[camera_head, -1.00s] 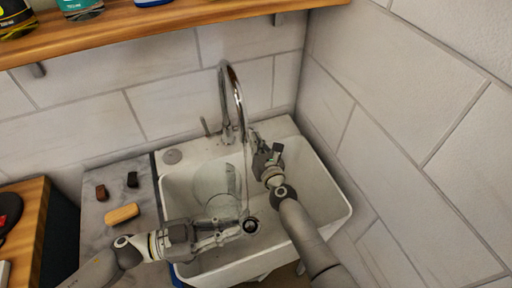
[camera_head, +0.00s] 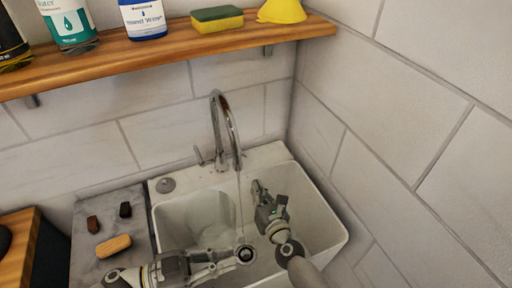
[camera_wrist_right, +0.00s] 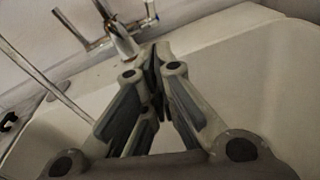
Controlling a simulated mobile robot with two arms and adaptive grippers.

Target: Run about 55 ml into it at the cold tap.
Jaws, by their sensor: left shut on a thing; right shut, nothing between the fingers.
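The chrome tap (camera_head: 229,118) stands at the sink's back rim, and a thin stream (camera_head: 240,212) falls from its spout. My left gripper (camera_head: 232,261) is low in the sink, shut on a small round thing (camera_head: 245,254) with a pale rim and dark middle. The stream comes down to this thing; the level inside cannot be read. My right gripper (camera_head: 257,187) is shut and empty, right of the stream and apart from the tap. In the right wrist view its fingers (camera_wrist_right: 158,62) are closed, with the tap base (camera_wrist_right: 124,40) beyond.
The white sink (camera_head: 325,235) surrounds both grippers. A pale translucent shape shows in its left part, unclear. A tan block (camera_head: 113,246) and two small dark blocks (camera_head: 125,209) lie on the grey counter (camera_head: 88,265). The wooden shelf (camera_head: 170,47) holds bottles, a sponge (camera_head: 217,19) and a yellow thing (camera_head: 282,11).

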